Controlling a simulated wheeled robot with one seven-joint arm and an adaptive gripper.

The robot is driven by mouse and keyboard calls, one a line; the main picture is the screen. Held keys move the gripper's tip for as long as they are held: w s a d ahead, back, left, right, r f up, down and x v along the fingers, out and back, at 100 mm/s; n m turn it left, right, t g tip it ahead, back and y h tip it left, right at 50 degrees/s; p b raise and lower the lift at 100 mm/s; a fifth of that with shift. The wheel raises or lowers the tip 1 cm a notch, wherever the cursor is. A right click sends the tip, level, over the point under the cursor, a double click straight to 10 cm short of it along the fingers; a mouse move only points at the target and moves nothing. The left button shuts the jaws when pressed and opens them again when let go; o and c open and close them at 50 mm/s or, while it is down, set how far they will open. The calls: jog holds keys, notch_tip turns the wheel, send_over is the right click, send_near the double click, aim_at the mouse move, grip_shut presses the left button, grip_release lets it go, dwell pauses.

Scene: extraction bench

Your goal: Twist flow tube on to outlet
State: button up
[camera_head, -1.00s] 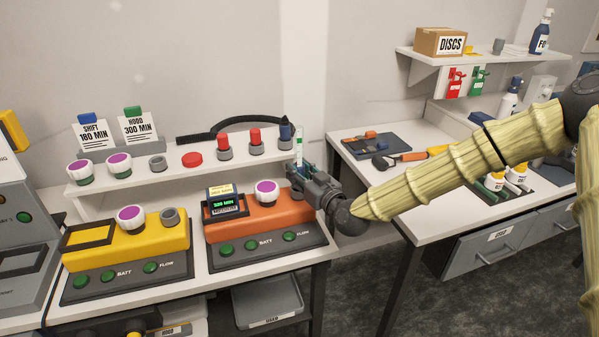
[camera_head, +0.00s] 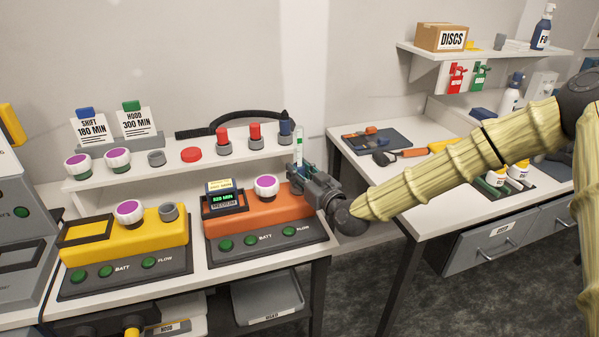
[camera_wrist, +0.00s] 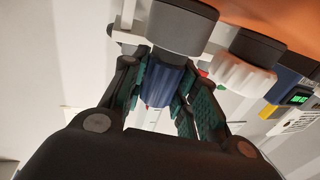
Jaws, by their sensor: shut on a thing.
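The flow tube (camera_head: 299,148) is a clear, upright tube with a green band, above the right end of the orange unit (camera_head: 270,217). In the wrist view its blue ribbed collar (camera_wrist: 167,83) sits between the teal pads of my gripper (camera_wrist: 165,88). My gripper, also in the head view (camera_head: 300,178), is shut on this collar. The grey outlet (camera_wrist: 182,28) lies directly against the collar's end in the wrist view, roughly in line with it. I cannot tell how far the two are engaged. My gripper hides the outlet in the head view.
A white-and-purple knob (camera_head: 266,187) and a green-lit display (camera_head: 224,200) stand on the orange unit, left of my gripper. A yellow unit (camera_head: 125,240) is farther left.

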jog(key=shift+f, duration=0.45)
jog(key=shift+r, duration=0.1)
jog(key=shift+a+m+t+h, duration=0.15)
jog(key=shift+m+t+h, duration=0.15)
jog(key=shift+h, duration=0.1)
jog(key=m+t+h, duration=0.1)
jog(key=m+h, duration=0.1)
jog(key=h, duration=0.2)
jog(key=shift+m+t, duration=0.4)
jog(key=m+h, duration=0.2)
jog(key=h, duration=0.1)
jog(key=m+h+p, duration=0.1)
jog(key=m+h, duration=0.1)
jog(key=h, duration=0.1)
jog(key=shift+t+h, duration=0.3)
jog(key=shift+h, duration=0.1)
jog(key=shift+m+h, duration=0.9)
jog(key=shift+h, duration=0.2)
